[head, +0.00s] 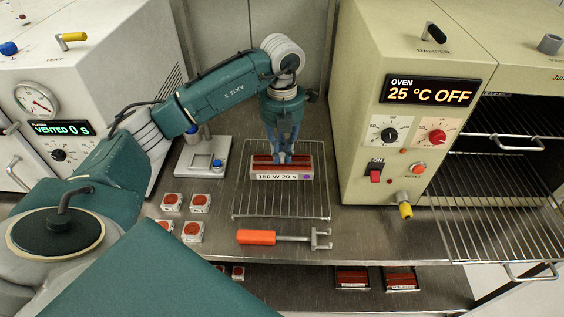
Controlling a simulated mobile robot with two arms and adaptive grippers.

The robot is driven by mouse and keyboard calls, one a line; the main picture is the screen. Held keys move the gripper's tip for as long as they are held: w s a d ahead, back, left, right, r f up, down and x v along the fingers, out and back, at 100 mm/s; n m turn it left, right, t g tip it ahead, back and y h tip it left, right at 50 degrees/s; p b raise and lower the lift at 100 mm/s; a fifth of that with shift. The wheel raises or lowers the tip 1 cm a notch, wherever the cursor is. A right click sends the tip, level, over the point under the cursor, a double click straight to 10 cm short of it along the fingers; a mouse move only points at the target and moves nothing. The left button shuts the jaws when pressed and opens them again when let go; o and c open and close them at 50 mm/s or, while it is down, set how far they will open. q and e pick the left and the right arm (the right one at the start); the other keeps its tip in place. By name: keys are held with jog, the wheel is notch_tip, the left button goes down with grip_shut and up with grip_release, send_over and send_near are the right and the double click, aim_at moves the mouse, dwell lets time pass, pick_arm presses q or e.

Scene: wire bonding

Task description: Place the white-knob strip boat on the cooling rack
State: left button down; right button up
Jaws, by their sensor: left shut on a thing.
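A dark red strip boat (262,161) with a pale label reading "150 W 20 s" on its front is at the back half of the wire cooling rack (282,214). My left gripper (286,157) comes down from above and is shut on the strip boat at its middle. The fingers hide its knob, so I cannot see the knob's colour. The boat looks level, and I cannot tell whether it rests on the rack or hangs just above it. My right gripper is not in view.
An orange-handled fork tool (257,238) lies in front of the rack. Several small white boxes with red tops (172,202) stand to the left. The oven (352,130), reading 25 °C OFF, is close on the right. Two more boats (352,279) lie on the lower shelf.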

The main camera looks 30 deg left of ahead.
aim_at(282, 165)
pick_arm(q)
jog(key=shift+f+p, duration=0.35)
jog(key=shift+f, duration=1.95)
jog(key=c, duration=2.1)
grip_release()
jog(key=shift+f, duration=0.15)
jog(key=o, duration=0.4)
jog(key=shift+o, duration=0.2)
